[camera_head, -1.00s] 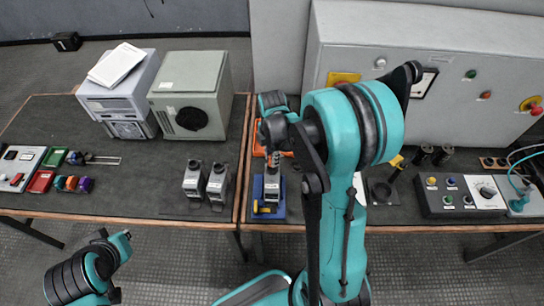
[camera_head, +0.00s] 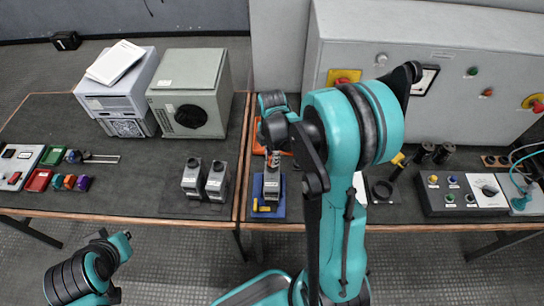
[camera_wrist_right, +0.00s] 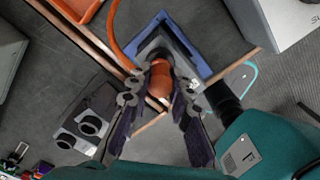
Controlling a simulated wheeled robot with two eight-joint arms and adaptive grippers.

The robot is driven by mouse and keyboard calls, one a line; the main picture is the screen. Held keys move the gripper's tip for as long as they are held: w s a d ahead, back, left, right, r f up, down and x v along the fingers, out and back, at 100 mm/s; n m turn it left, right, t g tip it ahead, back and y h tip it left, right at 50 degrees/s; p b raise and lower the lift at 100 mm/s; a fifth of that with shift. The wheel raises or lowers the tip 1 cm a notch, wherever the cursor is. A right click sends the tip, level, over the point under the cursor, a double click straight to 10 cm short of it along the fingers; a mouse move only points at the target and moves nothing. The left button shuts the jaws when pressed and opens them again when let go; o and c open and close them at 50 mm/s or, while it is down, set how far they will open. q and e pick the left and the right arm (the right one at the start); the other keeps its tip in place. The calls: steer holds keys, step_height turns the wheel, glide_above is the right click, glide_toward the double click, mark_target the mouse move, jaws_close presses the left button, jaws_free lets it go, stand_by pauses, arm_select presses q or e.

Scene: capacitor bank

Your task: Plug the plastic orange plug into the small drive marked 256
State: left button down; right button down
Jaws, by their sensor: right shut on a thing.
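The orange plug (camera_wrist_right: 160,80) is between the fingers of my right gripper (camera_wrist_right: 159,92), which are shut on it. An orange cable (camera_wrist_right: 119,35) runs from near it toward the top. Just past the plug is a grey small drive (camera_wrist_right: 176,46) in a blue holder (camera_wrist_right: 203,67). In the head view the right gripper (camera_head: 274,150) is above this drive (camera_head: 271,184) in its blue holder (camera_head: 258,208). I cannot tell whether the plug is seated. The 256 mark is not readable. Only part of my left arm shows at lower left; its gripper is not visible.
Two similar grey drives (camera_head: 192,178) (camera_head: 216,180) stand left of the holder. An orange tray (camera_head: 257,136) lies behind it. A large grey cabinet (camera_head: 450,60) fills the back right. A button box (camera_head: 460,197) stands at right.

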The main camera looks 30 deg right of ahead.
steer(key=shift+f+b, duration=0.5)
steer(key=shift+f, duration=0.2)
steer(key=c, duration=1.3)
jaws_free()
step_height(320, 180, up, 12)
steer(key=shift+r, duration=0.1)
